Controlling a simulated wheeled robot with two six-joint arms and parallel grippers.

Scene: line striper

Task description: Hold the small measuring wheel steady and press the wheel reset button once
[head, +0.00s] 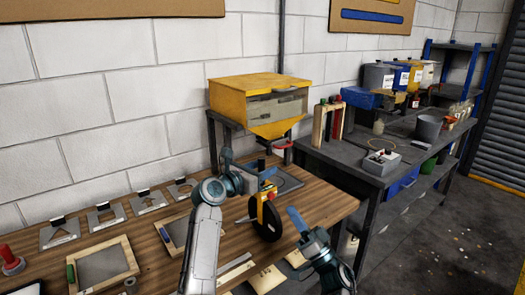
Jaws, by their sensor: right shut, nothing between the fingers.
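The small measuring wheel (269,216) has a yellow body and a dark wheel, and stands roughly upright near the right end of the wooden bench. My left gripper (264,173) is at the upper part of the wheel's handle. Its fingers are small and overlap the handle, so I cannot tell whether they are closed on it. My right gripper (297,219) is shut and empty, just right of the wheel, with its blue fingers pointing up and left. A gap shows between it and the wheel.
The wooden bench (330,205) carries flat stencils and framed panels (102,265) at left. A yellow hopper (258,97) stands behind the wheel. A dark table (335,152) at right holds a grey box (382,162) and containers. Open floor lies at lower right.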

